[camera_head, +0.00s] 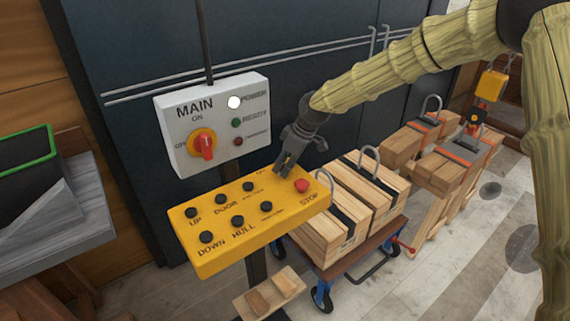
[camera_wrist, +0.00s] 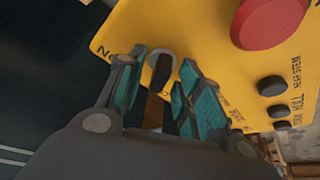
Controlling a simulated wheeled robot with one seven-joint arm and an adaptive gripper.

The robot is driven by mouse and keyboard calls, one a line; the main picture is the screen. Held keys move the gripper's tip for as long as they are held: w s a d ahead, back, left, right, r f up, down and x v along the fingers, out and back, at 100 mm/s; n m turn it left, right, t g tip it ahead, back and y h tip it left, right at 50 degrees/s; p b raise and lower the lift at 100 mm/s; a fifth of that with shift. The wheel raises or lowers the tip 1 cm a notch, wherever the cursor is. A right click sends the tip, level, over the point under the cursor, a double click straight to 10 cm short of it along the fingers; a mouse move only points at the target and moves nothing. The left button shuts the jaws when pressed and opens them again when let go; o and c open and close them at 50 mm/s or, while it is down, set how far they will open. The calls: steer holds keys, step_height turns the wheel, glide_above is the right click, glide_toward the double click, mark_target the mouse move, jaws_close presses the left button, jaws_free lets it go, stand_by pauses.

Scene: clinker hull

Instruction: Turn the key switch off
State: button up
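The yellow control box (camera_head: 240,232) has several black buttons and a red stop button (camera_head: 302,186). The key switch (camera_wrist: 161,63) shows in the wrist view as a pale round collar on the yellow face, with a dark and brown part, likely the key (camera_wrist: 153,108), standing out towards me. My gripper (camera_head: 285,167) is at the box's upper right edge, pointing down. In the wrist view my gripper's teal-padded fingers (camera_wrist: 163,75) stand on either side of the key, apart, with slim gaps showing. Contact is unclear. In the head view my gripper hides the switch.
A white MAIN panel (camera_head: 180,120) with a red rotary switch (camera_head: 205,147) and a lit lamp (camera_head: 234,102) stands behind left. The red stop button (camera_wrist: 268,20) is close beside my fingers. A cart with wooden blocks (camera_head: 345,205) stands right of the box.

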steer(key=v, duration=1.2)
stand_by(0.4)
